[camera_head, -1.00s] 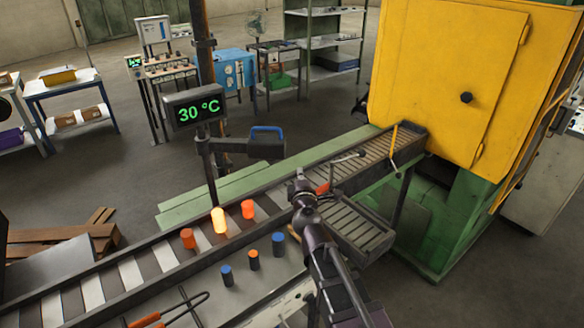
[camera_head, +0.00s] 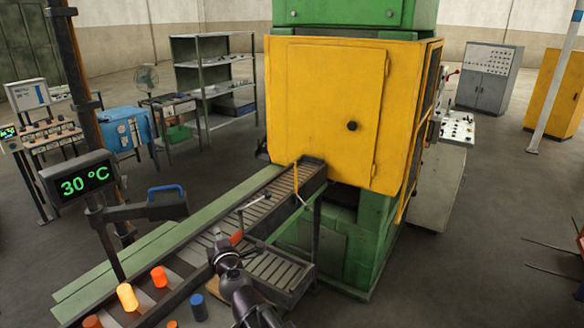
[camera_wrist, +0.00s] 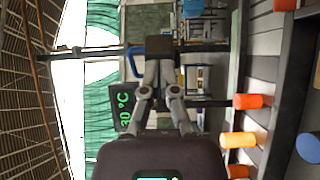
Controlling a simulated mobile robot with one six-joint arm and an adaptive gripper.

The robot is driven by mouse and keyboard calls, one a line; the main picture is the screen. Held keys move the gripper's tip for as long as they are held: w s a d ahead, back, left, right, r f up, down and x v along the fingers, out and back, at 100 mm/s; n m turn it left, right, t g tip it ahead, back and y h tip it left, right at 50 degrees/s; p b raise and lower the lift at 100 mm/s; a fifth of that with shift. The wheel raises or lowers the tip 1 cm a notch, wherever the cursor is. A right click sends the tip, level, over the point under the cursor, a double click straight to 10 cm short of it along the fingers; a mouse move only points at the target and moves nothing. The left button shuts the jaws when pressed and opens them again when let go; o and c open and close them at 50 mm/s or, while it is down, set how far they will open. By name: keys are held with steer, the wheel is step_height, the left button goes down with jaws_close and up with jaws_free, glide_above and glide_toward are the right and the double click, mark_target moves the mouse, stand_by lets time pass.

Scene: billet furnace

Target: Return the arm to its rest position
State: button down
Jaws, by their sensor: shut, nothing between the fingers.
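My gripper (camera_head: 222,242) is over the near side of the conveyor, close to the slatted side tray, and my arm reaches up to it from the bottom edge. In the wrist view its two grey fingers (camera_wrist: 160,80) come together with nothing held between them. A blue billet (camera_head: 198,306) stands on the near surface below the gripper. Several billets also show at the right of the wrist view.
The yellow furnace door (camera_head: 325,110) is closed beyond the conveyor's far end. A temperature display (camera_head: 86,181) reading 30 °C and a dark arm with a blue handle (camera_head: 166,192) stand left of the conveyor. The slatted side tray (camera_head: 272,270) is beside my arm.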

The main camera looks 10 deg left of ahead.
steer(key=w+d+f+m+h, duration=0.2)
steer(key=w+d+m+h, duration=0.25)
steer(key=d, duration=0.35)
steer(key=w+d+f+m+h, duration=0.25)
steer(key=d+m+h, duration=0.2)
steer(key=d, duration=0.45)
steer(key=d+f+m+g+h, duration=0.25)
steer(key=d+f+m, duration=0.2)
steer(key=d, duration=0.55)
steer(key=d+f+m+g+h, duration=0.25)
steer(key=d+m, duration=0.25)
steer(key=d, duration=0.5)
steer(key=s+d+f+m+g+y, duration=0.2)
steer(key=s+d+f+m+g, duration=0.1)
steer(key=s+d+f+g, duration=0.1)
steer(key=s+d+f+m+g+y+b, duration=0.1)
steer(key=s+d+f+m+g+y, duration=0.1)
steer(key=s+d+g, duration=0.4)
step_height(320, 180, down, 3)
steer(key=s+d+m, duration=0.1)
steer(key=s, duration=0.1)
steer(key=shift+s+d+r, duration=0.2)
steer(key=shift+s+d, duration=0.05)
steer(key=shift+s, duration=0.1)
steer(key=shift+a, duration=0.1)
